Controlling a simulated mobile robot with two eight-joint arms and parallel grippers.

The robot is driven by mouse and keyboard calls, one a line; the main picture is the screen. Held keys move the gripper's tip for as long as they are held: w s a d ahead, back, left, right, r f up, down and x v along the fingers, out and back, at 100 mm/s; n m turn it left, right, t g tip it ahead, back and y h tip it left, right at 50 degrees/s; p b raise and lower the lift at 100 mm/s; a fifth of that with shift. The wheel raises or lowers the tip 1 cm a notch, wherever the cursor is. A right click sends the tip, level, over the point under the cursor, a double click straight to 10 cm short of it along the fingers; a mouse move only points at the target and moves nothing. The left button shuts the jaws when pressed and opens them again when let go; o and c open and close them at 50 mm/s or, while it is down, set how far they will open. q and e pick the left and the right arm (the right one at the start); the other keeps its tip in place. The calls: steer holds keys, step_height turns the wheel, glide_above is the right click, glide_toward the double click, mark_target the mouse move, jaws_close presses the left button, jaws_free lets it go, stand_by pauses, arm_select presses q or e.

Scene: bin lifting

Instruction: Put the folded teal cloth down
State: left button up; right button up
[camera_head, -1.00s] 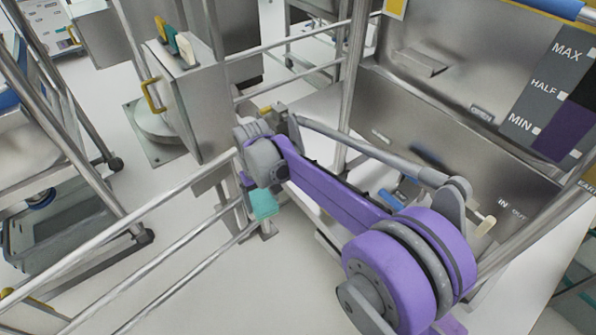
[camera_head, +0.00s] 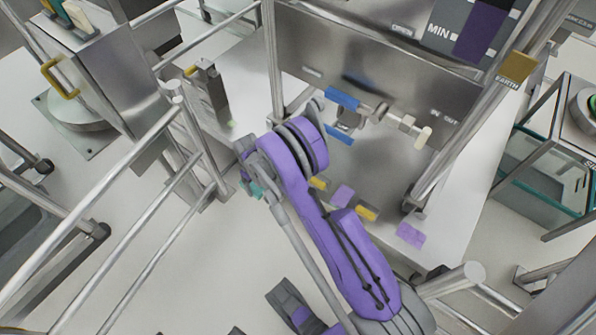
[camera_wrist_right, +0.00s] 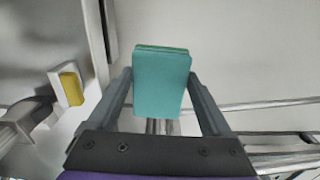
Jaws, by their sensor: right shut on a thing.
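My right gripper (camera_wrist_right: 160,90) is shut on the folded teal cloth (camera_wrist_right: 162,80). In the right wrist view the cloth stands out flat between the two grey fingers, with a darker green layer along its top edge. In the head view a small teal part of the cloth (camera_head: 250,188) shows at the end of my purple right arm, beside the metal rails and above the pale floor. The wrist hides most of the gripper and cloth there. I cannot make out my left gripper in the head view.
Purple pads (camera_head: 410,235) and yellow pads (camera_head: 367,213) lie on the pale surface right of my arm, below the steel tank (camera_head: 390,70). A valve with blue handles (camera_head: 341,98) juts from the tank. Steel rails (camera_head: 130,215) stand close at left. Pale floor (camera_head: 190,270) is clear below.

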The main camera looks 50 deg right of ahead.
steer(key=s+d+f, duration=0.4)
steer(key=f, duration=0.4)
steer(key=d, duration=0.5)
steer(key=w+d, duration=0.1)
steer(key=d, duration=0.5)
steer(key=w+d+b, duration=0.1)
steer(key=d, duration=0.4)
steer(key=shift+d+f, duration=0.1)
steer(key=shift+d, duration=0.15)
steer(key=shift+d+f+b, duration=0.25)
steer(key=shift+f, duration=0.65)
steer(key=shift+d+f+b, duration=0.2)
steer(key=shift+f+b, duration=0.05)
steer(key=shift+f, duration=0.6)
steer(key=shift+f, duration=0.15)
steer(key=o, duration=1.2)
steer(key=shift+o, duration=0.2)
